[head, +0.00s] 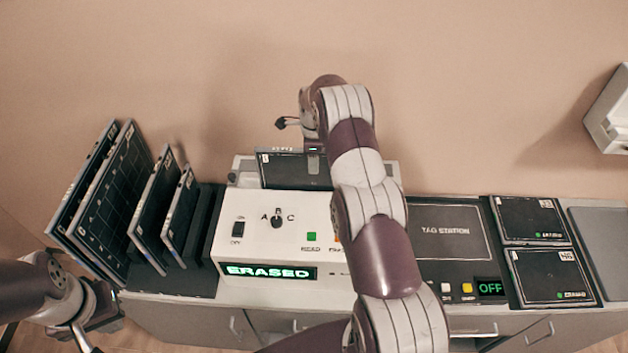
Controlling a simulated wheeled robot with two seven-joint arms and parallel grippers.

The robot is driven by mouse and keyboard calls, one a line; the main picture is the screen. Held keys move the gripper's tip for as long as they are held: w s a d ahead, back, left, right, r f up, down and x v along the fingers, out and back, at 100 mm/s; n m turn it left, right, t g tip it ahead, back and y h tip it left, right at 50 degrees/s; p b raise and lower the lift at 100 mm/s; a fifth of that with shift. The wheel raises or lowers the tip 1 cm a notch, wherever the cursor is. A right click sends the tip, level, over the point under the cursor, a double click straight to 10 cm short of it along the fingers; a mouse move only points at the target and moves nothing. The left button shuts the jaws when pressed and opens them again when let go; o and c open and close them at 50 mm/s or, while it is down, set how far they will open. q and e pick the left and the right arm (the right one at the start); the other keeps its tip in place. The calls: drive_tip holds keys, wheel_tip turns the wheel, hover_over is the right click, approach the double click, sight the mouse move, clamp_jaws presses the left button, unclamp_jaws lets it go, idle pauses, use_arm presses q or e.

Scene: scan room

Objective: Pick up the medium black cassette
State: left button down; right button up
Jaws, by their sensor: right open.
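A black cassette (282,170) stands in the back of the white reader (270,206), partly hidden by my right arm. My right gripper (314,160) is open at that cassette's top edge; my wrist hides part of the jaws, and I cannot tell if they touch it. In the rack (150,284) at the left, several black cassettes stand tilted: two large ones (112,210), a middle-sized one (155,215) and a smaller one (178,222). Which cassette counts as medium is not clear. My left gripper (98,318) is at the lower left, in front of the rack; its jaws are unclear.
The reader's display (268,272) reads ERASED. A tag station (447,235) to its right shows OFF. Two black cassettes (530,218) (552,272) lie flat farther right, beside a bare grey panel (605,240). A white wall box (610,110) is at the upper right.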

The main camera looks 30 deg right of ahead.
drive_tip(key=shift+w+d+f, duration=0.1)
drive_tip(key=shift+d+f, duration=0.05)
drive_tip(key=shift+w+d, duration=0.1)
drive_tip(key=shift+c, duration=1.2)
drive_tip(key=c, duration=0.6)
clamp_jaws()
drive_tip(key=shift+r, duration=0.2)
